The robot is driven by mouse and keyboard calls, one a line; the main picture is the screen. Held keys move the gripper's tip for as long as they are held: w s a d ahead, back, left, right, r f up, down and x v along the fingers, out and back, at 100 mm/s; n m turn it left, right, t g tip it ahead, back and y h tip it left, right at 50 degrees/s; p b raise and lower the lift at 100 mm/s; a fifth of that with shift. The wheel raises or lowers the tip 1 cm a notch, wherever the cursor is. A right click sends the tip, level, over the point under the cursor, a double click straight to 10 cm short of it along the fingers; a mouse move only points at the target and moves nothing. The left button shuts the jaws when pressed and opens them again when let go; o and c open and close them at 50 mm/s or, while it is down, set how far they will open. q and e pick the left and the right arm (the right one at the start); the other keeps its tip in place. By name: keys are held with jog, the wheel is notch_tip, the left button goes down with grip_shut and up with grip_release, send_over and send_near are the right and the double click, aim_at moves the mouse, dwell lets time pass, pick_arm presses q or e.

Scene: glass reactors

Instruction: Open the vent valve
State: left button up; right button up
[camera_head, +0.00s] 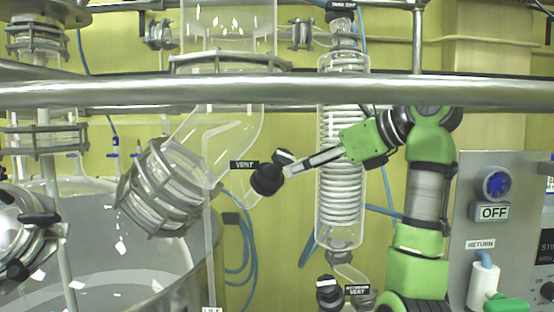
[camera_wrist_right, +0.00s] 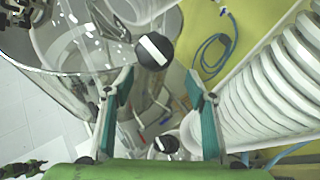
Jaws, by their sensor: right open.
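The vent valve's black round knob (camera_head: 268,179) sits beside the small "VENT" label (camera_head: 244,165), right of the angled glass neck. In the right wrist view the knob (camera_wrist_right: 154,50) has a white stripe and lies just beyond the fingertips, roughly between their lines. My right gripper (camera_head: 300,163) reaches in from the right, close to the knob. In the wrist view its fingers (camera_wrist_right: 160,84) are spread with nothing gripped between them. Partial overlap in the head view hides whether a fingertip touches the knob. My left gripper does not show.
A steel rail (camera_head: 270,91) crosses in front. A coiled glass condenser (camera_head: 340,210) stands behind the right gripper. A second black knob (camera_head: 328,292) sits low beside another vent label and shows in the wrist view (camera_wrist_right: 165,145). A grey panel (camera_head: 475,215) is at right.

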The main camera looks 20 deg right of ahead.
aim_at(287, 156)
jog(key=a+r+p, duration=0.2)
jog(key=p, duration=0.1)
jog(key=shift+w+a+r+t, duration=0.2)
jog(key=shift+w+r+t, duration=0.05)
jog(key=shift+w+t, duration=0.05)
jog(key=p+x, duration=0.1)
jog(key=x, duration=0.2)
jog(key=shift+w+d+f, duration=0.1)
jog(key=shift+d, duration=0.05)
jog(key=shift+c, duration=0.4)
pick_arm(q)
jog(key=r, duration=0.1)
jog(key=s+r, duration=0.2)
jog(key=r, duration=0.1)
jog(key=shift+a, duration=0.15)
pick_arm(e)
jog(key=c, duration=1)
